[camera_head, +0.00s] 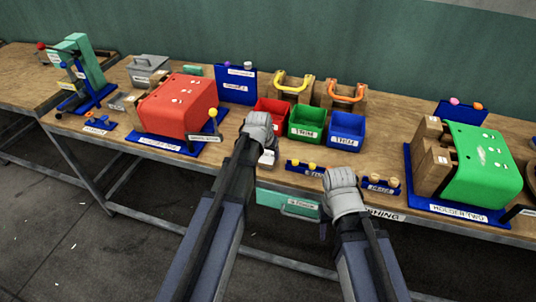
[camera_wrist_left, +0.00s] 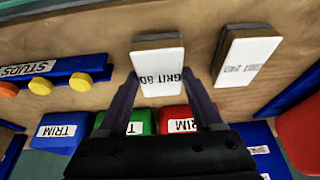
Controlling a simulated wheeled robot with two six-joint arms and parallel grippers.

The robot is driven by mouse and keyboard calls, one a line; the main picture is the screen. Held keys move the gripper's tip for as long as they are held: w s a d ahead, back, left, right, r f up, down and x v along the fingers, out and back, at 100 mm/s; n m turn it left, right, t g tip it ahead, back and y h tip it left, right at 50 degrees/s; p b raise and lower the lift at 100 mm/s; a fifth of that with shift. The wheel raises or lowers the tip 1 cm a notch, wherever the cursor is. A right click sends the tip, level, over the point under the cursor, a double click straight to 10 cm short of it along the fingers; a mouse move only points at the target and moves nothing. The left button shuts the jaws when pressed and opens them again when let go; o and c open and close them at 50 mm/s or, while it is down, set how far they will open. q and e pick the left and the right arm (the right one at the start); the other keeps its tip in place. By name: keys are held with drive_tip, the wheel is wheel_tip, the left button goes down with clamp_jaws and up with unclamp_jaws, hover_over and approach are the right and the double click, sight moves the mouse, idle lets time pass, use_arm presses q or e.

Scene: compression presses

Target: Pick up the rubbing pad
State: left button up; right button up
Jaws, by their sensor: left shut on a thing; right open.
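A rubbing pad (camera_wrist_left: 158,68) with a white face marked GRIT 80 and a dark backing is between the fingertips of my left gripper (camera_wrist_left: 160,78), which is shut on it. In the head view my left gripper (camera_head: 266,145) is at the table's front edge, and part of a white pad (camera_head: 268,159) shows just below it. I cannot tell whether the held pad is clear of the table. A second pad (camera_wrist_left: 248,60), with a fainter GRIT label, lies beside it in the left wrist view. My right gripper (camera_head: 341,178) is open near the front edge; its fingertips are hard to make out.
Red (camera_head: 271,111), green (camera_head: 306,122) and blue (camera_head: 346,131) bins stand behind the pads. A red press block (camera_head: 178,106) stands left, and a green one (camera_head: 482,167) right.

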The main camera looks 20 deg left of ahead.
sight(268, 156)
use_arm(q)
wheel_tip(268, 156, up, 9)
drive_tip(key=p, duration=0.8)
drive_tip(key=shift+r+p, duration=0.2)
drive_tip(key=shift+p, duration=0.2)
drive_tip(key=o, duration=0.7)
drive_tip(key=c, duration=0.6)
drive_tip(key=shift+o, duration=0.2)
drive_tip(key=shift+f, duration=0.1)
